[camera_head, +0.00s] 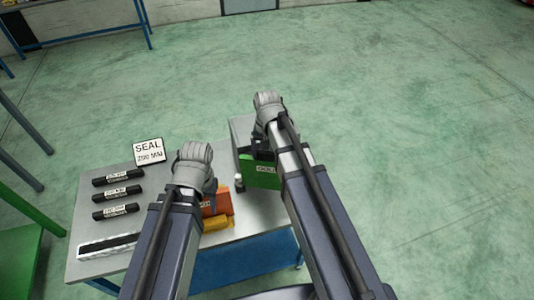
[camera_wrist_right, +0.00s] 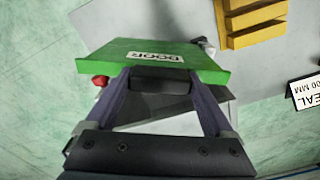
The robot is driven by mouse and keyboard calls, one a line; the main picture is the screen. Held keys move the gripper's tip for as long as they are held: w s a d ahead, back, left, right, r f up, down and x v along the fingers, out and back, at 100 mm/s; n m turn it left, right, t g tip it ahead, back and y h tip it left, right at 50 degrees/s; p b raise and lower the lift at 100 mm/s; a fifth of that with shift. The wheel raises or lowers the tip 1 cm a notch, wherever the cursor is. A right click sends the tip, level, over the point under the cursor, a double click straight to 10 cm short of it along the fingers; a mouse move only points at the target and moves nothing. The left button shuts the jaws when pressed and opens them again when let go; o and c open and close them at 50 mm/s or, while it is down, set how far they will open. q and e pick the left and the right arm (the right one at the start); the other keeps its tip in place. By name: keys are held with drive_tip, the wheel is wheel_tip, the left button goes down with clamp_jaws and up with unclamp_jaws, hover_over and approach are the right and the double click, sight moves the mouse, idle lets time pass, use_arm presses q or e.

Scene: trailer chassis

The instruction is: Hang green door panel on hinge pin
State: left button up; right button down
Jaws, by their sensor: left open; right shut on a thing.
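The green door panel (camera_head: 261,173), with a white label, is held above the right part of the table. It also shows in the right wrist view (camera_wrist_right: 120,58), its label reading DOOR. My right gripper (camera_wrist_right: 160,82) is shut on the edge of this panel. In the head view its arm partly covers the panel. A small grey-and-white post (camera_head: 239,183) stands just left of the panel; I cannot tell for sure whether it is the hinge pin. A similar part (camera_wrist_right: 205,45) shows beside the panel's edge in the right wrist view. My left gripper (camera_head: 208,194) is open near an orange piece; its fingertips are mostly hidden.
The orange piece (camera_head: 223,204) and a yellow holder (camera_head: 214,224) sit near my left gripper. Several black labelled bars (camera_head: 118,194) lie at the table's left. A SEAL sign (camera_head: 148,151) stands at the back edge. A grey block (camera_head: 241,128) is behind the panel.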

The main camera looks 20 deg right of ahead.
drive_tip(key=shift+f, duration=0.1)
unclamp_jaws()
wheel_tip(320, 180, up, 8)
drive_tip(key=p, duration=0.8)
drive_tip(key=shift+f, duration=0.2)
drive_tip(key=s+a+f+n+b, duration=0.4)
drive_tip(key=s+f+b, duration=0.3)
drive_tip(key=f+b, duration=0.2)
drive_tip(key=s+a+f+n+h+b, duration=0.1)
drive_tip(key=s+a+f+n+b, duration=0.3)
drive_tip(key=s+a+f+b, duration=0.2)
wheel_tip(320, 180, down, 3)
drive_tip(key=s+b, duration=0.1)
drive_tip(key=b, duration=0.2)
drive_tip(key=shift+s+a+r+n, duration=0.15)
drive_tip(key=shift+a+n, duration=0.15)
